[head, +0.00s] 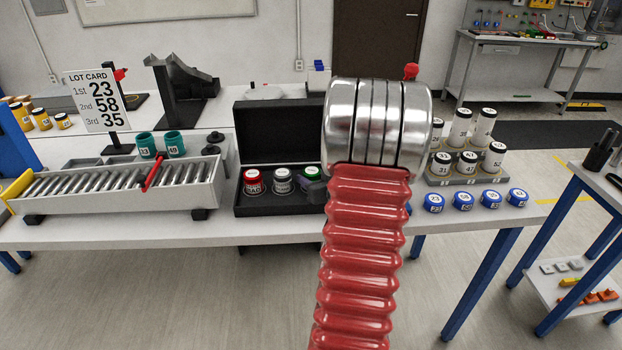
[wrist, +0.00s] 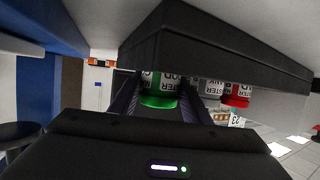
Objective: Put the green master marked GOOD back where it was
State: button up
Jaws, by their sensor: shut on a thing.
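The green master (head: 313,173) is at the right end of a row in the black open case (head: 262,210). My arm and gripper hide part of it in the head view. In the wrist view, which is turned over, the green master (wrist: 158,100) is between the two dark fingers of my gripper (wrist: 160,105), which is shut on it. Its label is partly visible, with "MASTER" and the end of "GOOD". I cannot tell whether it sits fully down in its slot. A grey master (head: 282,181) and a red master (head: 254,182) stand to its left.
A roller conveyor (head: 200,199) with a red bar and a lot card (head: 94,100) are to the left. White jars on a grey stand (head: 460,178) and several blue-capped pucks (head: 463,200) are to the right. The case's raised lid (head: 275,135) stands behind the masters.

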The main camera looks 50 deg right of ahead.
jog(key=o, duration=1.3)
jog(key=shift+o, duration=0.2)
jog(key=shift+r, duration=0.1)
jog(key=shift+s+a+r, duration=0.1)
jog(key=shift+s+a, duration=0.05)
jog(key=shift+s, duration=0.2)
jog(key=v, duration=1.1)
jog(key=shift+a, duration=0.1)
